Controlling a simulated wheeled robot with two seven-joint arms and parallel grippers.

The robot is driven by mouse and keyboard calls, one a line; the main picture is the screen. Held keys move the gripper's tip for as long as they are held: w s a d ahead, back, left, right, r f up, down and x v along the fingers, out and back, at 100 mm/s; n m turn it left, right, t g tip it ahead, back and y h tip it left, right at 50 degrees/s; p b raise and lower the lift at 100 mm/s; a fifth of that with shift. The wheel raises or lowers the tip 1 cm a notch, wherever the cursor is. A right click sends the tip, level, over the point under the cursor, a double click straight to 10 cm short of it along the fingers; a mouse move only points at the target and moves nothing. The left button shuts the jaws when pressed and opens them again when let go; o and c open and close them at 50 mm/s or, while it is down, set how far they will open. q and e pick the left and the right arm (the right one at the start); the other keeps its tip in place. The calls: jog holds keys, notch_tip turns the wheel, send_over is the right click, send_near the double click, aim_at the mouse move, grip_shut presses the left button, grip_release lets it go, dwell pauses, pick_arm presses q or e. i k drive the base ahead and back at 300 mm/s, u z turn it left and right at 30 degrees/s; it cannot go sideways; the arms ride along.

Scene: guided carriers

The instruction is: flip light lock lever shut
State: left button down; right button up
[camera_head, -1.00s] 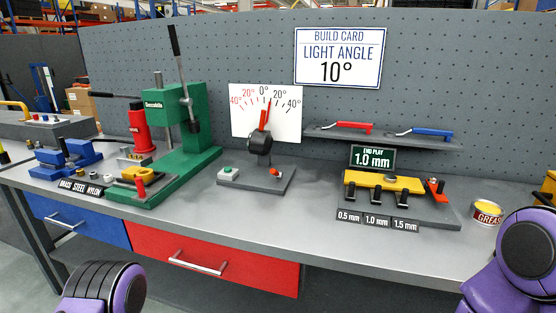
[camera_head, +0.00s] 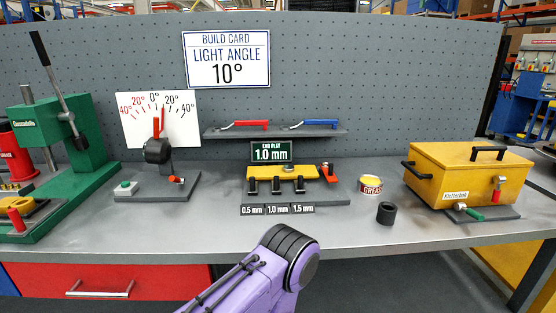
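The light fixture is a black round lamp head (camera_head: 158,151) on a stand, with a red pointer (camera_head: 157,128) in front of a white angle dial (camera_head: 183,132). The pointer stands just right of 0°, roughly at 10°. A small lever with a red-orange end (camera_head: 177,180) sits on the fixture's grey base (camera_head: 150,193), right of the stand; it is too small to tell whether it is open or shut. A purple link of one of my arms shows at bottom centre, in front of the bench. Neither gripper is in view.
The build card (camera_head: 227,60) reads 10°. A green press (camera_head: 60,140) stands left of the fixture. A yellow gauge block (camera_head: 283,183), a grease can (camera_head: 370,185), a black ring (camera_head: 386,213) and a yellow box (camera_head: 468,175) stand to the right. The bench front before the fixture is clear.

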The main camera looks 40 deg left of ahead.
aim_at(182, 181)
jog(key=z, duration=0.75)
jog(key=k, duration=0.7)
jog(key=u, duration=1.25)
